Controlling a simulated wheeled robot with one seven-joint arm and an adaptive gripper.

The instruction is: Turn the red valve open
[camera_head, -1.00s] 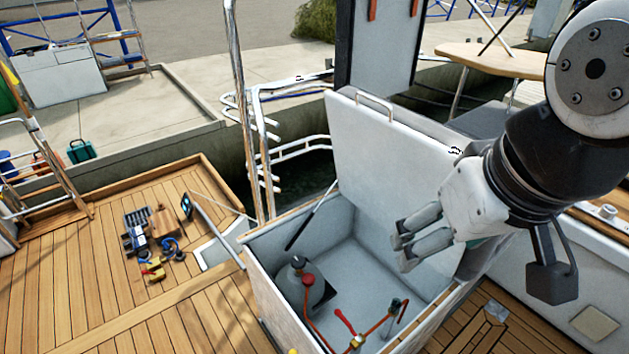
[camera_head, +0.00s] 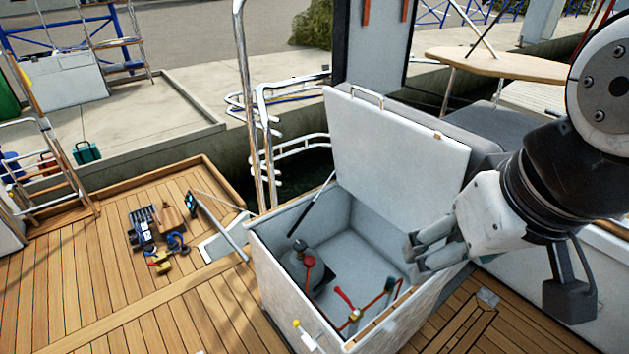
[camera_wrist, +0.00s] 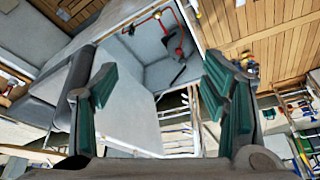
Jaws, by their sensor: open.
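A pale locker (camera_head: 285,305) with its lid (camera_head: 395,135) raised stands on the deck. Inside it are a small red lever (camera_head: 343,295) by a brass fitting (camera_head: 355,315), a red hose, and a grey gas bottle (camera_head: 300,278) with a red knob (camera_head: 309,261) on top. I cannot tell for sure whether the lever or the knob is the red valve. My gripper (camera_head: 411,258) is open and empty at the locker's right side, to the right of and apart from both. In the wrist view, the brass fitting (camera_wrist: 157,14) and red knob (camera_wrist: 179,52) show beyond my open fingers.
The raised lid stands behind my gripper. A black strut (camera_head: 311,210) runs at the locker's left. Several tools (camera_head: 160,235) lie on the wooden deck at left. A metal rail (camera_head: 246,110) rises behind the locker. A grey seat (camera_head: 500,130) stands at right.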

